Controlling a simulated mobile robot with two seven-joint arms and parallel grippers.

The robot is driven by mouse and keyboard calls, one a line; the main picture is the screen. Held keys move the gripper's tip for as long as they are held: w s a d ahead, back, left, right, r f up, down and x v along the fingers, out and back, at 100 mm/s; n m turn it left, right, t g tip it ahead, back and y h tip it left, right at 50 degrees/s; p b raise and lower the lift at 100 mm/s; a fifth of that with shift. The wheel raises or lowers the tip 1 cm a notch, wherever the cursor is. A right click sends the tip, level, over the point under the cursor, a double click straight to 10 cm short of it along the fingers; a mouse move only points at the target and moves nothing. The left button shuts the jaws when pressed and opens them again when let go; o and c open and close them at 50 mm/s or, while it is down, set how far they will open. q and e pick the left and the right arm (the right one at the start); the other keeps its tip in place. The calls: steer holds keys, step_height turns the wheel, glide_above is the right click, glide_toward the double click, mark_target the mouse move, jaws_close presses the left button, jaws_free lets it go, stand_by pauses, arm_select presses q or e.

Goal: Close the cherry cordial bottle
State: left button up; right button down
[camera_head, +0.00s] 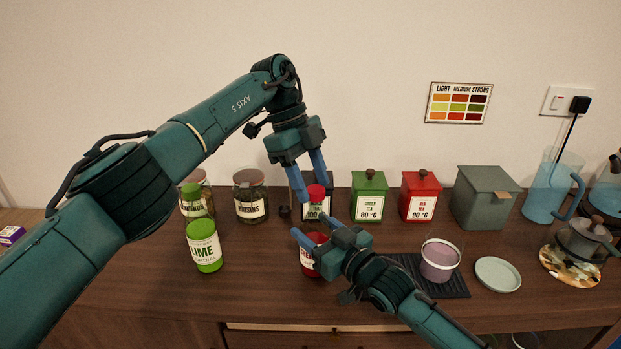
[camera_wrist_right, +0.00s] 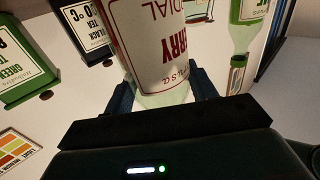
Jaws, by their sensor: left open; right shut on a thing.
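The cherry cordial bottle (camera_head: 311,262) stands on the counter with a red body and white label. Its label, upside down, fills the middle of the right wrist view (camera_wrist_right: 165,45). My right gripper (camera_head: 317,233) is shut on the bottle's upper part, with one finger on each side. A red cap (camera_head: 316,191) is in line above the bottle, at the top of its neck. I cannot tell whether it is fully seated. My left gripper (camera_head: 314,191) is open and points down, its fingers on either side of the cap.
A lime cordial bottle (camera_head: 204,250) and a raisins jar (camera_head: 250,196) stand left. Black (camera_head: 327,181), green (camera_head: 369,186) and red (camera_head: 420,187) tea canisters line the back. A cup (camera_head: 439,262) sits on a dark mat (camera_head: 455,288) near my right arm.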

arm_select(q)
steer(key=shift+r, duration=2.25)
steer(key=shift+c, duration=0.2)
steer(key=n, duration=0.1)
steer(key=r+n+t+y, duration=0.1)
steer(key=shift+s+d+r+n+y, duration=0.15)
steer(key=shift+d+n+y, duration=0.15)
steer(key=shift+n, duration=0.1)
steer(key=r+n+y, duration=0.1)
steer(key=n, duration=0.1)
steer(key=n+t+y, duration=0.1)
steer(key=shift+s+d+r+n+t, duration=0.2)
steer(key=shift+r+n+t, duration=0.1)
steer(key=shift+r+n, duration=0.1)
steer(key=shift+f, duration=0.1)
steer(key=shift+f, duration=3.95)
